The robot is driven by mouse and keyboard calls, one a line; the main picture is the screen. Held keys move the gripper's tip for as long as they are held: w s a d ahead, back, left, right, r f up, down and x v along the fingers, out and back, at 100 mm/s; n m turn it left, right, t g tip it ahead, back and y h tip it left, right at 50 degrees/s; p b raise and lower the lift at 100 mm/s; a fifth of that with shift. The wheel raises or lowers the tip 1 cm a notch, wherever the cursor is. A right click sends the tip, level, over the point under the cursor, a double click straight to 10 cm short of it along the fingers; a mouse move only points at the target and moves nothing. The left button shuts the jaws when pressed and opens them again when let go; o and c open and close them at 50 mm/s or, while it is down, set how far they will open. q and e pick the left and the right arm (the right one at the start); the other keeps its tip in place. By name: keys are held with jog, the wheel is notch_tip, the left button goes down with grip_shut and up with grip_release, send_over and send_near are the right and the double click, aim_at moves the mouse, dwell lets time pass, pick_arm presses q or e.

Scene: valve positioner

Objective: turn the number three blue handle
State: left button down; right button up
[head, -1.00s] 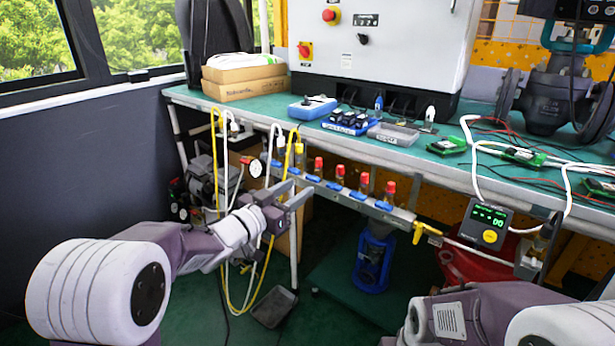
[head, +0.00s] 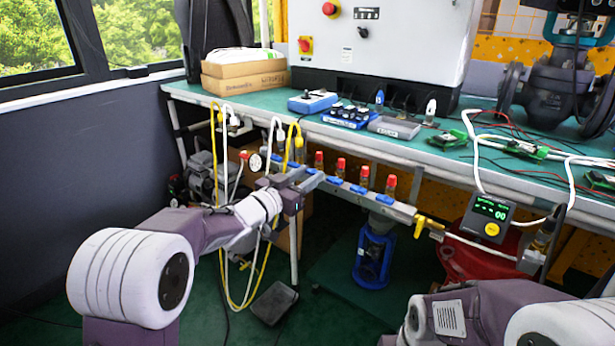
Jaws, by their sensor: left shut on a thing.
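A pale manifold bar (head: 402,211) runs along the front of the bench, with a row of blue handles below red-capped valves. My left gripper (head: 305,178) is at the left part of this row, shut on a blue handle (head: 311,171). Its jaws hide part of that handle and the handles to its left. Further right, more blue handles (head: 334,180), (head: 359,189) and (head: 385,199) are clear of the gripper. I cannot read any numbers on the handles. My right arm shows at the lower right, but its gripper is out of view.
White and yellow hoses (head: 278,132) hang close to the left gripper. A yellow valve (head: 428,225) is at the bar's right end, near a gauge box (head: 487,221). A blue device (head: 374,255) stands below the bar. The green bench (head: 410,150) is above and behind it.

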pick_arm(q)
jog(key=m, duration=0.4)
jog(key=shift+b, duration=0.35)
jog(key=m+b, duration=0.1)
jog(key=m, duration=0.3)
jog(key=shift+f+m, duration=0.15)
jog(key=shift+m, duration=0.15)
jog(key=m+b, duration=0.2)
jog(key=m, duration=0.2)
jog(key=shift+m+b, duration=0.3)
jog(key=shift+b, duration=0.05)
jog(key=shift+m+b, duration=1.1)
jog(key=shift+m, duration=1.1)
jog(key=c, duration=1.2)
grip_release()
